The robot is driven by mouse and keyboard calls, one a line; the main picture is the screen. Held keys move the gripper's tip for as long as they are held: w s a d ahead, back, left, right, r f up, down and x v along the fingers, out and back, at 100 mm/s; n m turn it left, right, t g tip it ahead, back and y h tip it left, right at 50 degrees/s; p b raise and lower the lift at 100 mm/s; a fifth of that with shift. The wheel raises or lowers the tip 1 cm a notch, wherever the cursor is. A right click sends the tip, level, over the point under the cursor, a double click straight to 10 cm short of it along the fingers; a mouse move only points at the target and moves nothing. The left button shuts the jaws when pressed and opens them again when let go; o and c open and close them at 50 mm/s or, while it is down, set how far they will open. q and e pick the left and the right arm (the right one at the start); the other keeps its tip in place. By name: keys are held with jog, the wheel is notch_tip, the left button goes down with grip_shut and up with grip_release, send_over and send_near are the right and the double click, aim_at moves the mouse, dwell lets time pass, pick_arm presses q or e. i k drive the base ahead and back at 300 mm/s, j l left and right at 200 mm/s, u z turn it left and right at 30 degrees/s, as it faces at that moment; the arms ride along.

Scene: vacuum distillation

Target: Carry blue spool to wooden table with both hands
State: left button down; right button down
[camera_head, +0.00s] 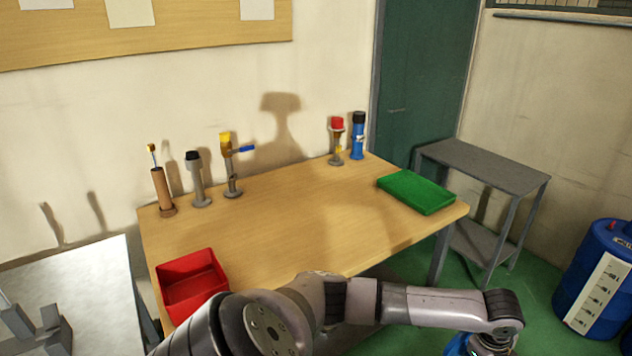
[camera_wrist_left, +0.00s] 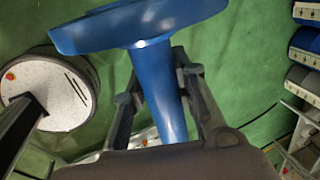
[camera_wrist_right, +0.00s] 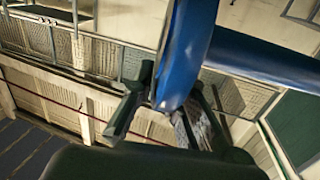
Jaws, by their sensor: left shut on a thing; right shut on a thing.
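The blue spool shows in the left wrist view (camera_wrist_left: 165,85), with its wide flange at the top and its core running down between the fingers. My left gripper (camera_wrist_left: 157,82) is shut around that core. In the right wrist view my right gripper (camera_wrist_right: 168,90) is shut on the rim of a blue flange (camera_wrist_right: 187,45), and the blue core extends to the right. The wooden table (camera_head: 310,220) stands ahead in the head view. My left arm crosses in front of its near edge. A blue piece (camera_head: 457,345) shows at the bottom edge by the arm's end; both grippers are hidden there.
A red bin (camera_head: 190,282) stands at the table's near left. Several valves and tubes line its back edge, and a green tray (camera_head: 416,191) lies at the right. The table's middle is clear. A grey side table (camera_head: 485,165) and a blue drum (camera_head: 595,285) stand right.

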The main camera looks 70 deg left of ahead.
aim_at(286, 219)
jog(key=i+j, duration=0.1)
jog(key=i, duration=0.75)
jog(key=i+j, duration=0.1)
jog(key=i, duration=0.75)
jog(key=i+u, duration=0.2)
jog(key=u, duration=3)
jog(key=i+u, duration=0.1)
jog(key=i, duration=0.8)
